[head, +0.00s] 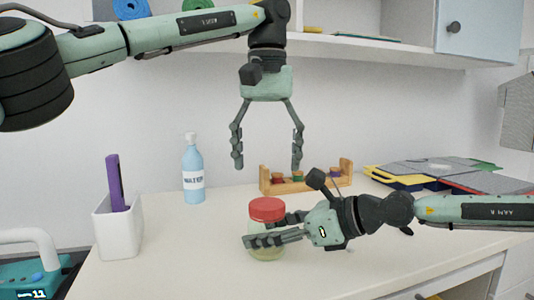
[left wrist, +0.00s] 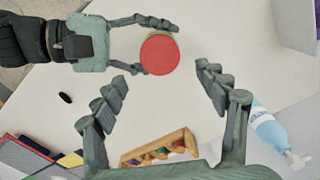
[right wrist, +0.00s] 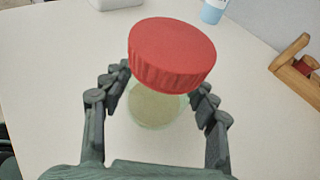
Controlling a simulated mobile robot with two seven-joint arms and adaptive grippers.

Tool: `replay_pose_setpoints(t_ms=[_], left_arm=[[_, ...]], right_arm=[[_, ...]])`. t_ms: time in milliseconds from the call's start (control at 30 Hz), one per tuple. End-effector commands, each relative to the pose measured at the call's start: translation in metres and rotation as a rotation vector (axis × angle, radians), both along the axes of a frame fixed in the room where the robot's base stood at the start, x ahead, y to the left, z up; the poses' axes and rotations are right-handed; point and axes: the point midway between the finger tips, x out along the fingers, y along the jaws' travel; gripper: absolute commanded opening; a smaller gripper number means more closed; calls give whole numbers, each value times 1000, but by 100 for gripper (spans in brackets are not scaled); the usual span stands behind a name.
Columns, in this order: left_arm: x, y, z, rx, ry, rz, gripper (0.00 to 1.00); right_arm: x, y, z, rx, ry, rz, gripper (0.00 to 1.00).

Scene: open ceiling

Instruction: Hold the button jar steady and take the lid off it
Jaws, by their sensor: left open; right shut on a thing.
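The button jar (head: 266,254) stands upright on the table, a pale see-through jar with a red lid (head: 267,209) on it. In the right wrist view the red lid (right wrist: 171,52) sits above the pale jar body (right wrist: 156,106). My right gripper (head: 262,231) is shut on the jar body from the right, below the lid, with a finger on each side. My left gripper (head: 268,167) is open and empty, pointing down, well above the table and the jar. In the left wrist view the round lid (left wrist: 160,54) shows from above, between and beyond the open left fingers.
A wooden rack (head: 308,179) with small coloured pieces stands behind the jar. A blue water bottle (head: 193,170) and a white holder (head: 118,230) with a purple item are to the left. Folders (head: 440,173) lie back right. The table left of the jar is clear.

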Motion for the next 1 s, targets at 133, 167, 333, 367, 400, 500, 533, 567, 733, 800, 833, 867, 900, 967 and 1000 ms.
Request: replay_pose_setpoints(t_ms=[133, 167, 333, 367, 400, 500, 533, 567, 733, 800, 833, 867, 900, 967, 1000], left_arm=[[0, 1, -21, 1, 3, -2, 73], [0, 1, -27, 1, 3, -2, 73], [-1, 1, -52, 0, 3, 0, 73], [0, 1, -56, 0, 2, 0, 73], [0, 0, -60, -1, 1, 0, 73], [0, 1, -69, -1, 1, 2, 73], [0, 0, -70, -1, 1, 2, 73], [0, 0, -72, -1, 1, 2, 73], [0, 0, -74, -1, 1, 3, 73], [0, 0, -74, -1, 1, 3, 73], [0, 0, -74, -1, 1, 3, 73], [0, 0, -74, -1, 1, 3, 73], [0, 0, -74, -1, 1, 3, 68], [0, 0, -74, -1, 1, 3, 60], [0, 0, -74, -1, 1, 3, 55]], right_arm=[[0, 0, 0, 0, 2, 1, 0], [0, 0, 0, 0, 2, 1, 0], [0, 0, 0, 0, 2, 1, 0], [0, 0, 0, 0, 2, 1, 0], [0, 0, 0, 0, 1, 0, 0], [0, 0, 0, -1, 0, 0, 0], [0, 0, 0, -1, 0, 0, 0], [0, 0, 0, -1, 0, 0, 0], [0, 0, 0, -1, 0, 0, 0], [0, 0, 0, -1, 0, 0, 0], [0, 0, 0, -1, 0, 0, 0], [0, 0, 0, -1, 0, 0, 0], [0, 0, 0, -1, 0, 0, 0], [0, 0, 0, 0, 0, 0, 0], [0, 0, 0, 0, 0, 0, 0]])
